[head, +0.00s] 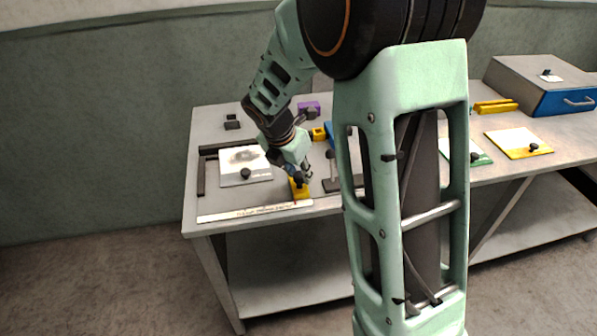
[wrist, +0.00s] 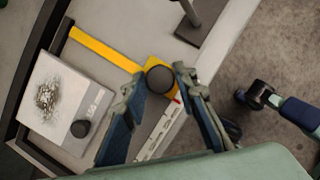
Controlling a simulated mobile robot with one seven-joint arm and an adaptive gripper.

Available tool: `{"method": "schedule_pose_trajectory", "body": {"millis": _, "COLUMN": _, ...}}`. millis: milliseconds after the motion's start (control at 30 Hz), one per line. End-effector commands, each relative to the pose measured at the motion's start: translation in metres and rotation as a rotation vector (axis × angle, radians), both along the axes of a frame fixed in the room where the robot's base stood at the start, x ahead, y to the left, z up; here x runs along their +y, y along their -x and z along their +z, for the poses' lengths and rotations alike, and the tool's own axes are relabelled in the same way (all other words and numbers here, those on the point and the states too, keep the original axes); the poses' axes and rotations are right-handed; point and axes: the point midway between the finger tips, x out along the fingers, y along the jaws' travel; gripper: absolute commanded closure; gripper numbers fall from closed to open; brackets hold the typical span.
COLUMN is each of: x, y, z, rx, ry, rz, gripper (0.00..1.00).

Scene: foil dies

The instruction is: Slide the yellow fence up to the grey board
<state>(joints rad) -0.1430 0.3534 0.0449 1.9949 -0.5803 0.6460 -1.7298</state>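The yellow fence is a flat bar (wrist: 100,47) with a block (head: 300,190) at its near end and a round black knob (wrist: 160,78) on top. The grey board (head: 236,177) carries a dark speckled patch and a black knob; in the wrist view (wrist: 52,112) it lies beside the bar, roughly parallel, with a strip of bare table between them. My gripper (head: 302,178) is low over the fence's block. In the wrist view its fingers (wrist: 160,76) stand apart on either side of the fence's knob, seemingly with small gaps. Most of the bar is hidden in the head view.
A dark L-shaped frame (head: 202,176) borders the board. A pale ruler strip (head: 255,213) lies along the table's front edge. A dark stand (head: 345,184) is right of the fence. Purple (head: 309,107) and other small blocks lie behind.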

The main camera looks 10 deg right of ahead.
Motion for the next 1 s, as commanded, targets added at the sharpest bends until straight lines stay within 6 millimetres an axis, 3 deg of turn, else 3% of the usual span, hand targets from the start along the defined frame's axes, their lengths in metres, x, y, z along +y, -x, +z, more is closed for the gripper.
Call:
{"method": "schedule_pose_trajectory", "body": {"millis": 33, "x": 0.0, "y": 0.0, "z": 0.0, "rx": 0.0, "ry": 0.0, "rz": 0.0, "gripper": 0.81}}
{"method": "schedule_pose_trajectory", "body": {"millis": 200, "x": 0.0, "y": 0.0, "z": 0.0, "rx": 0.0, "ry": 0.0, "rz": 0.0, "gripper": 1.0}}
{"method": "schedule_pose_trajectory", "body": {"millis": 467, "x": 0.003, "y": 0.0, "z": 0.0, "rx": 0.0, "ry": 0.0, "rz": 0.001, "gripper": 1.0}}
{"method": "schedule_pose_trajectory", "body": {"millis": 800, "x": 0.07, "y": -0.001, "z": 0.001, "rx": 0.0, "ry": -0.001, "rz": 0.006, "gripper": 1.0}}
{"method": "schedule_pose_trajectory", "body": {"millis": 1000, "x": 0.083, "y": 0.0, "z": 0.001, "rx": -0.001, "ry": -0.001, "rz": 0.002, "gripper": 1.0}}
